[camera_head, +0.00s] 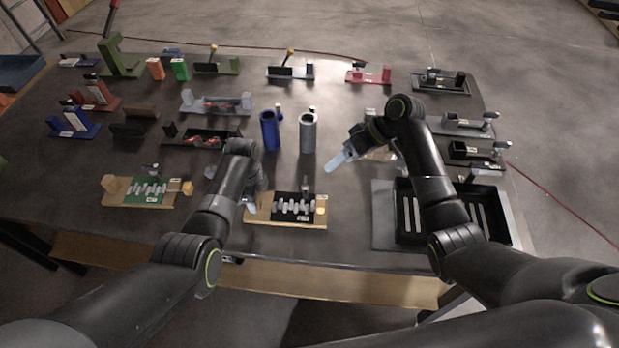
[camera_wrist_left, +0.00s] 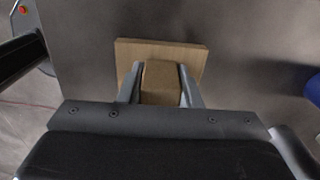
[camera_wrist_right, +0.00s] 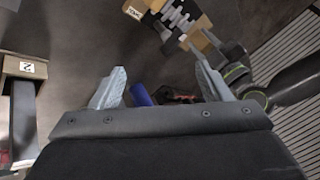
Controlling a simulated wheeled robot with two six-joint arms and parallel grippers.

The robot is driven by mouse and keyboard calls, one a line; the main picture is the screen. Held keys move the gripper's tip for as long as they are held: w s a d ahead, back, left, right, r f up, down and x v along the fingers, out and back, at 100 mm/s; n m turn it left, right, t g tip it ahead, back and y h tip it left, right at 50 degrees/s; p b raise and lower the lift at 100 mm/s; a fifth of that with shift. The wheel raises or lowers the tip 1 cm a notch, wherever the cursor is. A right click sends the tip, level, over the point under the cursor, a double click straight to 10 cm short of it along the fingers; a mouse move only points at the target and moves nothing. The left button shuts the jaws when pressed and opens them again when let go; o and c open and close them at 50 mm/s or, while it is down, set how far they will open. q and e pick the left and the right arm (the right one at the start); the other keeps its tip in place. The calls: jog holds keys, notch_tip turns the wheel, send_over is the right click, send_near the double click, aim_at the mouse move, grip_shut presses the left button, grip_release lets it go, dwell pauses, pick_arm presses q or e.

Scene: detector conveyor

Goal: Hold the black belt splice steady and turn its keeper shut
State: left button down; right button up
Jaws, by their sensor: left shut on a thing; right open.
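The black belt splice (camera_head: 293,207), a black plate with several pale segments, lies on a light wooden base (camera_head: 262,221) at the table's front. A small grey upright piece (camera_head: 305,186) stands at its rear edge; I cannot tell whether it is the keeper. A yellowish block (camera_head: 320,208) sits at the right end. My left gripper (camera_wrist_left: 160,84) is shut on the wooden block (camera_wrist_left: 161,82) at the base's left end. My right gripper (camera_head: 340,160) is open and empty above the table, behind and right of the splice. The splice also shows in the right wrist view (camera_wrist_right: 177,18).
A similar green splice (camera_head: 150,190) lies to the left. A blue cylinder (camera_head: 269,131) and a grey cylinder (camera_head: 308,133) stand behind. A black tray (camera_head: 404,225) is at the right under my right arm. Several fixtures fill the back and sides.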

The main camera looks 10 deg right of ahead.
aim_at(306, 182)
jog(key=a+r+n+h, duration=0.2)
jog(key=a+r+n, duration=0.15)
jog(key=n, duration=0.65)
jog(key=shift+g+h, duration=0.3)
jog(key=shift+g, duration=0.1)
jog(key=x, duration=1.2)
jog(key=shift+w+a, duration=0.1)
jog(key=shift+a, duration=0.3)
